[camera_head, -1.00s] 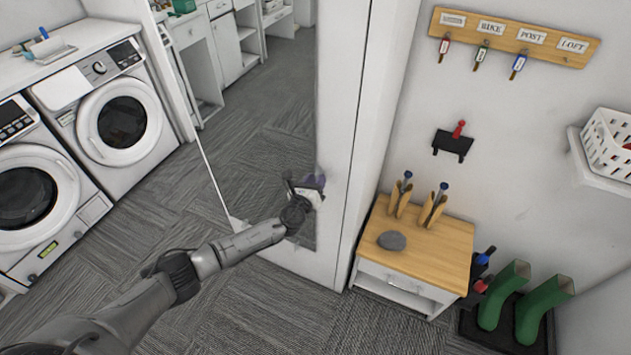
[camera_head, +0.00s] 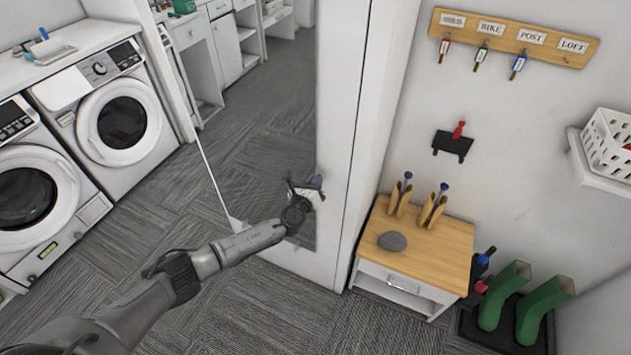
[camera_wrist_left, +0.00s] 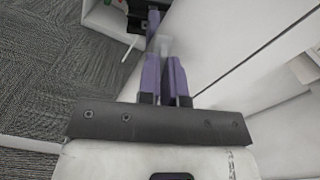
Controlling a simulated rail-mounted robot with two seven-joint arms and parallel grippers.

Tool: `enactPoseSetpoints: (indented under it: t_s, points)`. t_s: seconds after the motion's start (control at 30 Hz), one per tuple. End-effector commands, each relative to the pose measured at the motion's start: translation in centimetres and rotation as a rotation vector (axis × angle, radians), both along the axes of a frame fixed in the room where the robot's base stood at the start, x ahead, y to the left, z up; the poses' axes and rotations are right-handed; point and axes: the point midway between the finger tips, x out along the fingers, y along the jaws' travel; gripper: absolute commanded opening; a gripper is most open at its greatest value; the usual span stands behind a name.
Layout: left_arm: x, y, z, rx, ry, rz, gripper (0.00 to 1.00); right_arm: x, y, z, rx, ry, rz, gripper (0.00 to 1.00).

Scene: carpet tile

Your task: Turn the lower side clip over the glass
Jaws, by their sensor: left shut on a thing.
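The glass (camera_head: 272,120) is a tall mirror-like pane in the white door or panel, reflecting carpet and furniture. My left gripper (camera_head: 316,184) is at the lower right edge of the pane, against the white frame. In the left wrist view, its purple fingers (camera_wrist_left: 165,78) are close together on a small pale, translucent piece, which looks like the lower side clip (camera_wrist_left: 163,45). The fingers mostly hide the clip, and I cannot tell how far it lies over the glass. The clip is too small to make out in the head view. My right gripper is not in view.
A small wooden-topped cabinet (camera_head: 443,243) stands right of the panel, with a grey stone (camera_head: 392,241) on it. Green boots (camera_head: 543,308) are at the lower right. Washing machines (camera_head: 118,120) stand at left. The carpet (camera_head: 250,315) before the panel is clear.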

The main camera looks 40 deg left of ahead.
Motion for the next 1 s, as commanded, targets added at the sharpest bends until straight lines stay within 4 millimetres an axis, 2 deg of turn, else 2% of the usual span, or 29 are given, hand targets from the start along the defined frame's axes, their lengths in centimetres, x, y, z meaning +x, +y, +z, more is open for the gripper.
enactPoseSetpoints:
  t_s: [0.27,0.6,1.0]
  points:
    - [0.0,0.0,-0.3,-0.126,-0.034,0.000,0.00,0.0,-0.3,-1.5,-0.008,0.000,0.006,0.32]
    - [0.0,0.0,-0.3,-0.429,-0.110,0.001,0.00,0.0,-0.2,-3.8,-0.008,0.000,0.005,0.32]
    - [0.0,0.0,-0.2,-0.795,-0.201,0.001,0.00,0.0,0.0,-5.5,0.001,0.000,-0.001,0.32]
